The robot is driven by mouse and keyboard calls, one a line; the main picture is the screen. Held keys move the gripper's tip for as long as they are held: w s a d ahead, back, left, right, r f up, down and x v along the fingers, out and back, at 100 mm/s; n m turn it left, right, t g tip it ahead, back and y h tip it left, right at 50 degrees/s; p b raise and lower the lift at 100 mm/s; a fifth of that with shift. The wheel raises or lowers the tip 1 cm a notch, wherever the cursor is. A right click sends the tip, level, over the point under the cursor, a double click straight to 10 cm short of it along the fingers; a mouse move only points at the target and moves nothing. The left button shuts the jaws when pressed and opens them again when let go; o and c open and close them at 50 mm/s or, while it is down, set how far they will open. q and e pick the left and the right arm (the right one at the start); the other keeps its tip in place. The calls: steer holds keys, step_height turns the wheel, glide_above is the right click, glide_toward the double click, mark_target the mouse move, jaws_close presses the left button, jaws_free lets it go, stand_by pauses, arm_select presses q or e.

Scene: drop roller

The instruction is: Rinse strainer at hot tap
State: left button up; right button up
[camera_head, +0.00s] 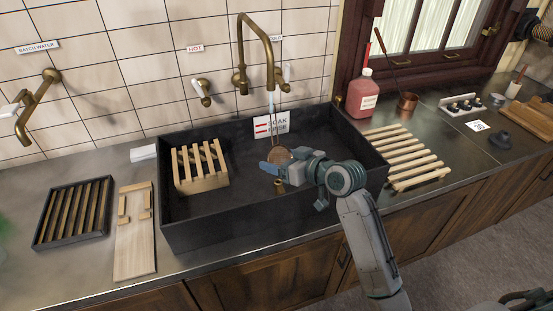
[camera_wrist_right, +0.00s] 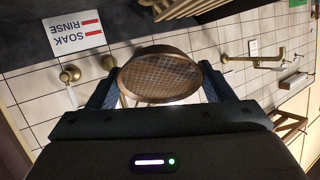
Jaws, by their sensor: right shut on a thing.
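My right gripper (camera_head: 277,165) reaches over the dark sink and is shut on the round strainer (camera_head: 279,156). In the right wrist view the strainer (camera_wrist_right: 160,78), with its mesh and copper-coloured rim, sits between the two blue fingers (camera_wrist_right: 160,92). The brass gooseneck tap (camera_head: 262,25) arches above the sink, and the strainer is below its spout. A pale, thin streak (camera_head: 271,103) hangs under the spout; it looks like water. Left of the tap, under a HOT label (camera_head: 195,48), is a brass valve (camera_head: 203,92) with a white handle. My left gripper is not in view.
The sink (camera_head: 200,232) holds a slatted wooden rack (camera_head: 202,168) and a SOAK/RINSE sign (camera_head: 271,124). A second tap (camera_head: 38,105) is at left. A dark slatted tray (camera_head: 72,212), a board (camera_head: 134,235), a wooden rack (camera_head: 408,158) and a red bottle (camera_head: 361,95) stand around the sink.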

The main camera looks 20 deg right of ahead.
steer(key=shift+s+a, duration=0.1)
steer(key=shift+a, duration=0.15)
steer(key=shift+d, duration=0.15)
steer(key=shift+w+d, duration=0.2)
steer(key=shift+d, duration=0.25)
steer(key=shift+a, duration=0.2)
steer(key=shift+s+a+p, duration=0.2)
steer(key=shift+a+p, duration=0.2)
steer(key=shift+d, duration=0.15)
steer(key=shift+w+d, duration=0.2)
steer(key=shift+d, duration=0.25)
